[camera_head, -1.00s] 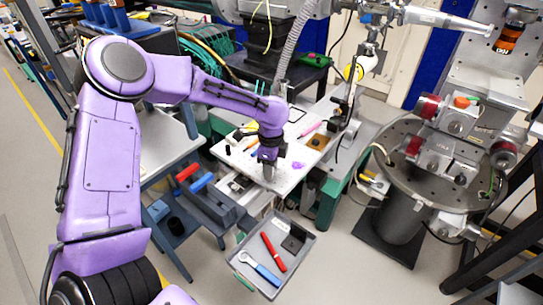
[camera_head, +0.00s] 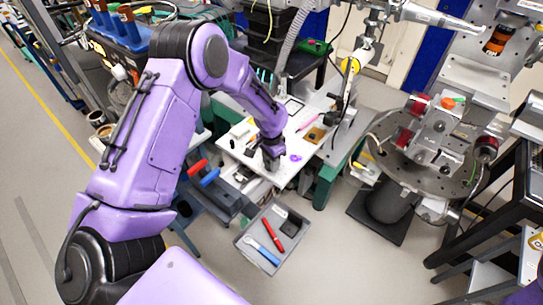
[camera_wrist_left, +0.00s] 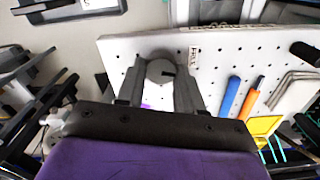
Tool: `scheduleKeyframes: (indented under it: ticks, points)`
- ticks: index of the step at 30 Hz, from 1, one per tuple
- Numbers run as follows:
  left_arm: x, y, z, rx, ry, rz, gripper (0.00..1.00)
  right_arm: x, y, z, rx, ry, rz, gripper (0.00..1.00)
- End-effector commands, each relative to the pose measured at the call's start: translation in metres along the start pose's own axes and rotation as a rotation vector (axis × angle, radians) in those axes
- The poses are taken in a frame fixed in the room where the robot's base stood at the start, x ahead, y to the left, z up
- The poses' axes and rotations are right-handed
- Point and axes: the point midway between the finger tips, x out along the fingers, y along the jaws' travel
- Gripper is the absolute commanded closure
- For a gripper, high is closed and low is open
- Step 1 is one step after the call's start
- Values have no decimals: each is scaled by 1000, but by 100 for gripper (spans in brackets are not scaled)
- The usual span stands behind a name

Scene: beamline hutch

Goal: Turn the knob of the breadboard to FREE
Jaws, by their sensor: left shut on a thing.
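The breadboard is a white perforated plate (camera_head: 283,178), also in the left wrist view (camera_wrist_left: 121,55). Its round grey knob (camera_wrist_left: 160,70) is near one edge, with a short dark mark pointing right in the left wrist view. A small printed label (camera_wrist_left: 194,56) lies just right of the knob, too small to read surely. My left gripper (camera_head: 270,163) reaches down over the board's near edge. In the wrist view its two fingers (camera_wrist_left: 160,88) are closed on the knob's sides. In the head view the gripper hides the knob. My right gripper is out of view.
Blue (camera_wrist_left: 231,92) and orange (camera_wrist_left: 251,98) tools and a yellow tray (camera_wrist_left: 262,126) are near the gripper. A grey tray (camera_head: 245,244) with red and blue tools is below the board. A round metal stage (camera_head: 395,165) stands at right.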

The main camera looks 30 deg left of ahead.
Motion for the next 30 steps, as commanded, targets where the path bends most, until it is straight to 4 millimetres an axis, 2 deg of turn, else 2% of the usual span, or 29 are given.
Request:
scheduleKeyframes:
  ticks: [3, 12, 30]
  points:
    - [-3, -1, 0, -80, 0, -2, 94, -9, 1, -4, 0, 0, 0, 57]
    - [-2, -2, -1, -226, 2, -1, 94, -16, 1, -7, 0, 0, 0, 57]
    - [0, -2, 0, -278, 2, 0, 94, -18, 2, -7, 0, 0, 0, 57]
